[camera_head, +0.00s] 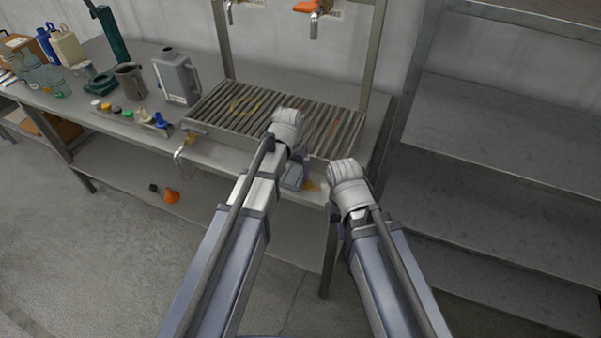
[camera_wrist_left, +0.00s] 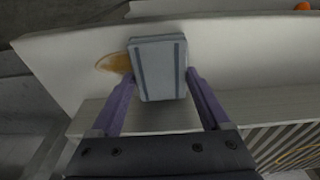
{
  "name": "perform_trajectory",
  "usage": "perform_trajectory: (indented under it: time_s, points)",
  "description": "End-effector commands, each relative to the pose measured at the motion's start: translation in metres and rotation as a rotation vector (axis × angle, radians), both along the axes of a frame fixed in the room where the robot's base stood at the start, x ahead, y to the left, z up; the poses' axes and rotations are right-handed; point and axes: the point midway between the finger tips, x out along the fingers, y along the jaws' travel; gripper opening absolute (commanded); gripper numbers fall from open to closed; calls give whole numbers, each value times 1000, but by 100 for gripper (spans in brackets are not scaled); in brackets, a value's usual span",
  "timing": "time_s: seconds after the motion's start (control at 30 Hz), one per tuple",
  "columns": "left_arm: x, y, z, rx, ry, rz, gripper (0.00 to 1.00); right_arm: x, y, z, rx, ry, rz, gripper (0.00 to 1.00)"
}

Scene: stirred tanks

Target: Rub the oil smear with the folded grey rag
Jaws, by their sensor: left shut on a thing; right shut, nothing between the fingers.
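The folded grey rag (camera_wrist_left: 158,70) is a blue-grey block with two dark stripes. It sits between the purple fingers of my left gripper (camera_wrist_left: 160,88), which is shut on it. In the head view the rag (camera_head: 292,178) shows at the bench's front edge, partly hidden by my left wrist. The oil smear (camera_wrist_left: 115,63) is an amber-brown patch beside the rag, partly covered by it or by a finger. In the head view the smear (camera_head: 311,186) shows just right of the rag. My right gripper (camera_head: 334,208) is shut and empty, mostly hidden by its wrist, near the bench's right front corner.
A slatted drain grate (camera_head: 215,112) lies behind the rag, with taps (camera_head: 314,22) above. A grey jug (camera_head: 176,78), small caps and bottles stand left on the bench (camera_head: 225,152). Metal shelving (camera_head: 480,130) stands right. An orange funnel-like item (camera_head: 171,196) lies below.

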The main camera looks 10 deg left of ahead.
Motion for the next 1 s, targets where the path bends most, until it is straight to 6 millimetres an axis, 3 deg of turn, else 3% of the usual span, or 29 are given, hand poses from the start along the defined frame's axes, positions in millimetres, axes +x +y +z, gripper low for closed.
perform_trajectory:
  time_s: [0.43,0.8,1.0]
  points:
    - [4,13,0,-1,0,0,36,0,0,0,0,0,0,0]
    - [12,41,-3,1,0,0,36,0,0,-3,0,0,0,0]
    - [12,42,0,2,0,0,36,0,0,0,0,0,0,0]
